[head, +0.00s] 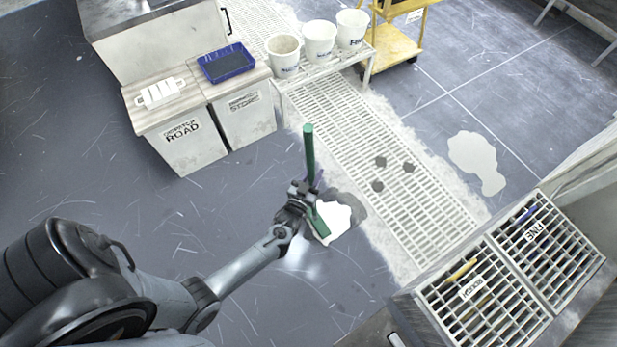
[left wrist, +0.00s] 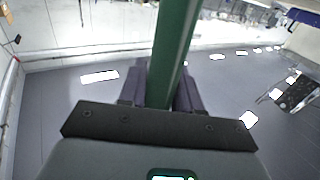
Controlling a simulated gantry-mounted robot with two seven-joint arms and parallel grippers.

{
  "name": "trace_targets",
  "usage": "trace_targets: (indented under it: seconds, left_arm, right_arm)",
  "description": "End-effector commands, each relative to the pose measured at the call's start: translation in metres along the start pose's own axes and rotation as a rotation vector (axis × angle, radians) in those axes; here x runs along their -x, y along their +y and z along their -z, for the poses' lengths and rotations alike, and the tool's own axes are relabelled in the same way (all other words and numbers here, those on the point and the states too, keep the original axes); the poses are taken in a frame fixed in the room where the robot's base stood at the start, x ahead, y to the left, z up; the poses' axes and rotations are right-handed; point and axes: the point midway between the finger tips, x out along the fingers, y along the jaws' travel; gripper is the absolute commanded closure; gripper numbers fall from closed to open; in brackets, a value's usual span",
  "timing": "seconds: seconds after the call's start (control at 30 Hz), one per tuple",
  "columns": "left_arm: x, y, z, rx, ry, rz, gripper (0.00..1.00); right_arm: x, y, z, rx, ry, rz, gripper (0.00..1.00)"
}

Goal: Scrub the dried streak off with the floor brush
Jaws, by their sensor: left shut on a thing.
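My left gripper (head: 303,196) is shut on the green handle of the floor brush (head: 309,153), low over the blue-grey floor. The handle stands up above the fingers, and the green brush head (head: 320,223) shows just below them. In the left wrist view the green handle (left wrist: 173,55) rises between the dark fingers. A bright white patch (head: 338,219) with a grey smear beside it lies right at the brush head; I cannot tell whether the bristles touch it. A paler off-white patch (head: 474,158) lies on the floor to the right. My right gripper is not in view.
A pale floor grating (head: 350,118) with several dark spots runs right of the brush. White buckets (head: 319,42) stand on a rack at the back. Slotted racks (head: 480,300) stand front right.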

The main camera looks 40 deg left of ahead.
Motion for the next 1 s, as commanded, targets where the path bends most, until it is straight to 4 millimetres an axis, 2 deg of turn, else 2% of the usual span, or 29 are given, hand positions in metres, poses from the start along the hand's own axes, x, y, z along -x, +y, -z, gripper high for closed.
trace_targets:
  seconds: [0.13,0.57,1.0]
  left_arm:
    - [-0.007,0.004,0.003,0.001,0.009,0.000,1.00]
    - [-0.009,0.005,0.003,0.001,0.009,0.000,1.00]
    - [-0.032,0.021,-0.001,0.003,0.007,-0.001,1.00]
  right_arm:
    - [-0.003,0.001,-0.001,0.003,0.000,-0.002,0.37]
    - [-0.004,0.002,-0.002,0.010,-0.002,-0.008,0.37]
    - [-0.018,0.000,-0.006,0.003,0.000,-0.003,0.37]
